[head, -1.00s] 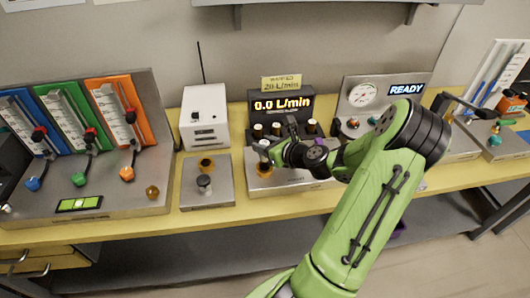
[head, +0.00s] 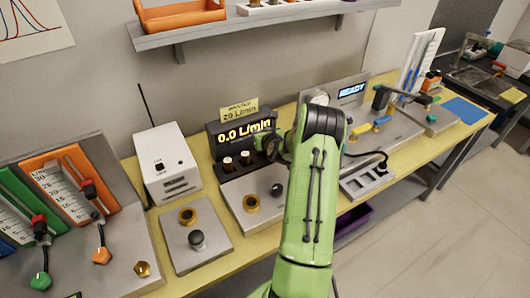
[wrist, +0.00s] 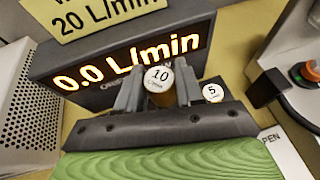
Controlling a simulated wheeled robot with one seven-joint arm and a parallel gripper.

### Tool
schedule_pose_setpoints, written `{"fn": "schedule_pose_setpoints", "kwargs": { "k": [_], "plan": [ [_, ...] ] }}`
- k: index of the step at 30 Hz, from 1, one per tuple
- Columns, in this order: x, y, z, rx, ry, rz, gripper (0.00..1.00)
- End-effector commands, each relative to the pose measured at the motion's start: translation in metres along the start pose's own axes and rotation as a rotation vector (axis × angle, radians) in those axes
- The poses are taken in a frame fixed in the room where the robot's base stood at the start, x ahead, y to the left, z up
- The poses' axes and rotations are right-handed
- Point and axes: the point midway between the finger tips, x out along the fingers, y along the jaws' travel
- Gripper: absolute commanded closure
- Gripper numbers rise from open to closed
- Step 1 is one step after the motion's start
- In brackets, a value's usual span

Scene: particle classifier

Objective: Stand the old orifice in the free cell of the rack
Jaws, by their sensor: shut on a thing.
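My gripper (head: 273,150) is at the right part of the flow display, above the bench. In the wrist view its fingers (wrist: 158,88) are shut on a short cylinder with a white top marked 10 L/min, the orifice (wrist: 159,76). It stands about upright, in front of the display. Another white-topped orifice marked 5 (wrist: 212,93) is just right of the fingers. In the head view two white-topped orifices (head: 227,161) stand in the rack below the display, left of my gripper. My gripper hides the rack's right part; I cannot tell whether the held orifice touches a cell.
The display (head: 243,133) reads 0.0 L/min. A metal panel with a brass ring (head: 251,203) and a dark knob (head: 277,189) lies in front. A white box (head: 168,162) stands to the left. A grey panel (head: 362,181) lies at the right front.

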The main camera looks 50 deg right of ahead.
Motion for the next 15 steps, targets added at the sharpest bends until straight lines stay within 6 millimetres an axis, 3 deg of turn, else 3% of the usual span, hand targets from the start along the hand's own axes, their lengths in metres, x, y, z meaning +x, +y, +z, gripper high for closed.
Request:
{"fn": "schedule_pose_setpoints", "kwargs": {
  "k": [1,3,12,15],
  "plan": [
    [0.006,0.000,-0.017,0.001,0.004,0.001,0.99],
    [0.011,0.001,-0.029,0.001,0.003,0.002,0.99],
    [0.028,0.000,-0.070,0.000,0.001,0.002,0.99],
    [0.029,0.000,-0.070,-0.001,-0.001,0.003,0.99]
  ]
}}
